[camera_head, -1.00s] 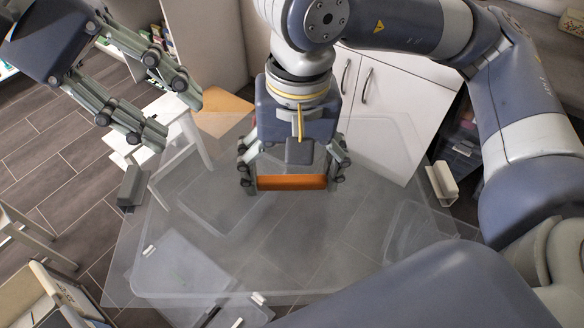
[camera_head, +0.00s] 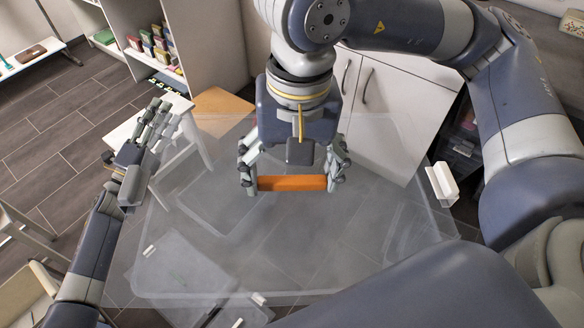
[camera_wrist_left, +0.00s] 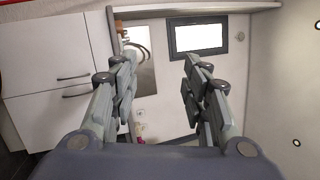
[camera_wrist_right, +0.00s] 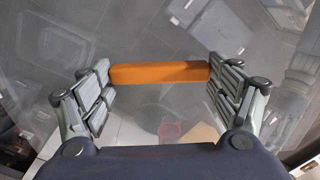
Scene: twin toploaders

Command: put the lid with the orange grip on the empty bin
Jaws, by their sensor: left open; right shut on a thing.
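My right gripper (camera_head: 293,181) is shut on the orange grip, with one finger at each end. The right wrist view shows the same orange grip (camera_wrist_right: 160,73) between its fingers. My left gripper (camera_head: 162,112) is open and empty at the left of the lid, its fingers pointing away from me. It also shows open in the left wrist view (camera_wrist_left: 158,65). Clear bin walls show through the lid; I cannot tell which bin is empty or whether lid and bin touch.
A white cabinet (camera_head: 390,110) is behind. A white stool (camera_head: 150,118) and shelves with small boxes (camera_head: 155,45) are at the far left. Bare floor (camera_head: 60,110) lies left.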

